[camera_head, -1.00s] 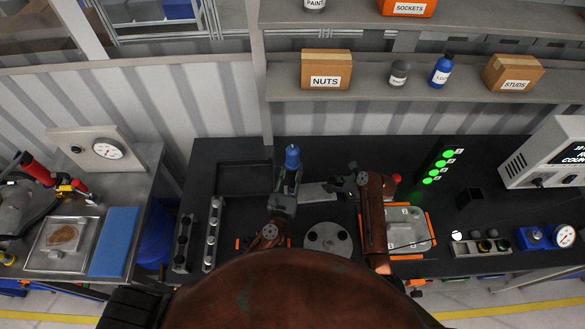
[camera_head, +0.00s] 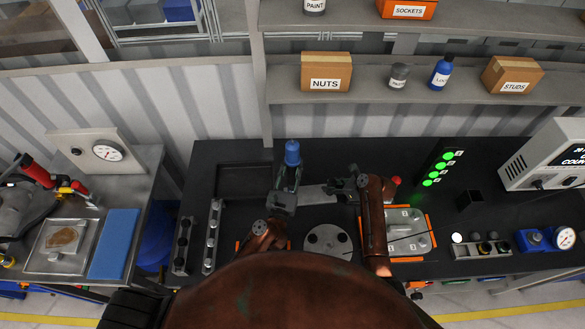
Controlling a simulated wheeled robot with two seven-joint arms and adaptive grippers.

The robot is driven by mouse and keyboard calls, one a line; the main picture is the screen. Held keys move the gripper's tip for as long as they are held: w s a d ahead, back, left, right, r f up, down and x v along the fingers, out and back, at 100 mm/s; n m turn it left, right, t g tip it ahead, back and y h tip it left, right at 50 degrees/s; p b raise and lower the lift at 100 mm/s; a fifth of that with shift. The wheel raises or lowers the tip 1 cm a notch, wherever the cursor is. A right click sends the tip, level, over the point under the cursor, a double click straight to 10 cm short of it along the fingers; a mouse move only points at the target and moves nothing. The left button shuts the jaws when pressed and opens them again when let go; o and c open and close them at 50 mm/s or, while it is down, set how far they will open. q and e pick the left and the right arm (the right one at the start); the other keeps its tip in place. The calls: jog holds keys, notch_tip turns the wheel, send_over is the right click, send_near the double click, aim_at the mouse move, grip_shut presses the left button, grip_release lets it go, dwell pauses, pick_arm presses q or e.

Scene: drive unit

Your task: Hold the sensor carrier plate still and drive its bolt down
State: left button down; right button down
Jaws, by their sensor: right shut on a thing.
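The sensor carrier plate is probably the flat grey plate (camera_head: 315,195) on the dark bench, between my two grippers in the head view. My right gripper (camera_head: 341,187) is shut on its right end. My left gripper (camera_head: 287,180) is at the plate's left end, around a dark tool with a blue cap (camera_head: 292,153) that stands roughly upright. How firmly its fingers close on the tool is not clear. The bolt and the tool's lower end are hidden by the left gripper.
A round grey disc (camera_head: 328,241) lies just in front of the plate. An orange-edged tray (camera_head: 429,222) is right of my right arm, near a black panel with several green lights (camera_head: 438,167). Two socket rails (camera_head: 213,235) stand at left.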

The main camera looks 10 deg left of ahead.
dwell(0.3)
jog(key=c, duration=1.5)
grip_release()
jog(key=shift+r, duration=0.1)
jog(key=v, duration=1.2)
